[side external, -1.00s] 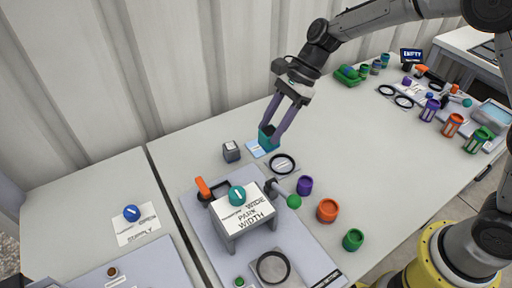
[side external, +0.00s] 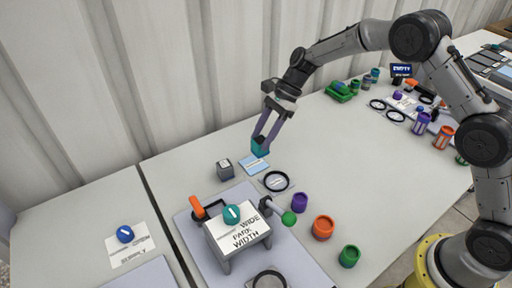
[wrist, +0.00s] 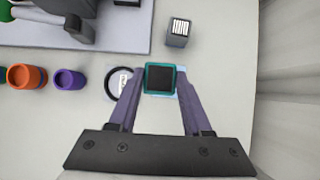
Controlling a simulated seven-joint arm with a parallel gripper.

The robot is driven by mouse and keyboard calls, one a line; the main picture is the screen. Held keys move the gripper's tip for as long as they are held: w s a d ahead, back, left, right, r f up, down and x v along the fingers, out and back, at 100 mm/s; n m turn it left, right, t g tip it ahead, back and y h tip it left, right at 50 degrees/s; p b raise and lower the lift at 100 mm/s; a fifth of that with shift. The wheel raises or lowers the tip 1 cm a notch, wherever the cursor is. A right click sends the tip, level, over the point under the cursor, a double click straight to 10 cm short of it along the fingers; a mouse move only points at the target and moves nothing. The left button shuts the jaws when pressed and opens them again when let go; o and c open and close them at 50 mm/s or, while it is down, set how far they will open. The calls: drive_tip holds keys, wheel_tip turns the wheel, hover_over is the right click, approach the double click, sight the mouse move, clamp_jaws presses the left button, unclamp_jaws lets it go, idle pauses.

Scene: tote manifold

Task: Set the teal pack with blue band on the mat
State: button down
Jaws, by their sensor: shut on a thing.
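The teal pack (side external: 260,147) is between the fingers of my gripper (side external: 262,140), which is shut on it. In the wrist view the pack (wrist: 160,79) has a teal rim around a dark face, between my fingertips (wrist: 161,98). No blue band can be made out. The light blue mat (side external: 254,166) lies on the table just below the pack in the side view, and the pack appears slightly above it. In the wrist view the pack hides most of the mat (wrist: 183,84), with a strip showing to its right.
A dark grey box (side external: 225,170) stands left of the mat, and a black ring (side external: 277,181) lies to its right. Purple (side external: 300,202), orange (side external: 323,228) and green (side external: 349,256) containers stand nearer the front. A white-topped fixture (side external: 238,233) is at front left.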

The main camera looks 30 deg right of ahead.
drive_tip(key=w+f, duration=0.2)
drive_tip(key=shift+w+a+f, duration=0.1)
drive_tip(key=shift+a+f, duration=0.2)
drive_tip(key=shift+w+f, duration=0.1)
drive_tip(key=shift+f, duration=1.55)
drive_tip(key=shift+f, duration=0.15)
drive_tip(key=shift+c, duration=1.7)
unclamp_jaws()
